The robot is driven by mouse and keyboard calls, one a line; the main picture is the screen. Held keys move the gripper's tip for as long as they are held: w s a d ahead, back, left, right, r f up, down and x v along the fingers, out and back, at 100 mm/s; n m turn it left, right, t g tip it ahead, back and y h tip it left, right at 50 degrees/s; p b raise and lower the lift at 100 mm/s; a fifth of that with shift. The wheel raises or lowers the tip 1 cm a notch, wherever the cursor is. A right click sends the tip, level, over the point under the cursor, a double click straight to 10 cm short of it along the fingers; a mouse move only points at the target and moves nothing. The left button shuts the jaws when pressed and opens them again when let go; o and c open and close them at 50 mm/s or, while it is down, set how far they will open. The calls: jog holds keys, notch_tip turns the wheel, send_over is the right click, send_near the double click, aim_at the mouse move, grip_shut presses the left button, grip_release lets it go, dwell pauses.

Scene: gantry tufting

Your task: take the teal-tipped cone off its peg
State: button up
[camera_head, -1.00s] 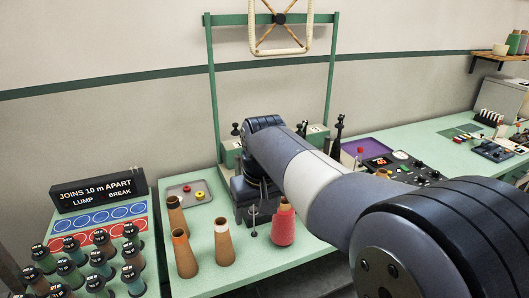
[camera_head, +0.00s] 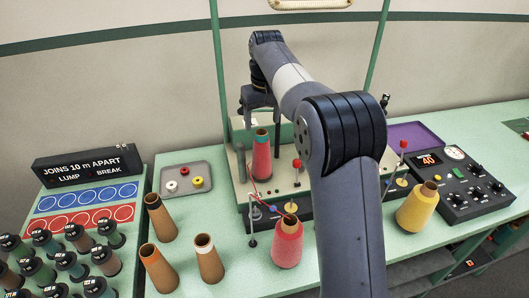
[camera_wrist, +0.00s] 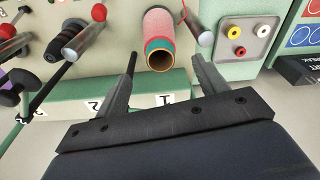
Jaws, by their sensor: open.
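The teal-tipped cone (camera_head: 262,160) stands upright on the machine's cream deck, wound with pink-red yarn under a teal band. In the wrist view the cone (camera_wrist: 159,28) points its teal end and open brown mouth at the camera. Its peg is hidden inside or under it. My gripper (camera_wrist: 164,58) is open, with one finger on each side of the cone's tip and visible gaps to both. In the head view my gripper (camera_head: 262,138) hangs pointing down over the cone. I cannot tell how far the fingertips reach down along it.
A red cone (camera_head: 287,243) stands in front of the deck, a yellow cone (camera_head: 417,209) to its right. Bare brown cones (camera_head: 208,258) stand at front left. Red-topped posts (camera_head: 297,172) rise near the cone. A grey tray (camera_head: 187,190) holds small rings. Green gantry uprights (camera_head: 218,75) flank my arm.

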aim_at(262, 132)
jog(key=f, duration=0.5)
jog(key=f+p, duration=0.1)
jog(key=f, duration=0.1)
jog(key=shift+w+a+f, duration=0.2)
jog(key=shift+w+f, duration=0.15)
jog(key=c, duration=1.3)
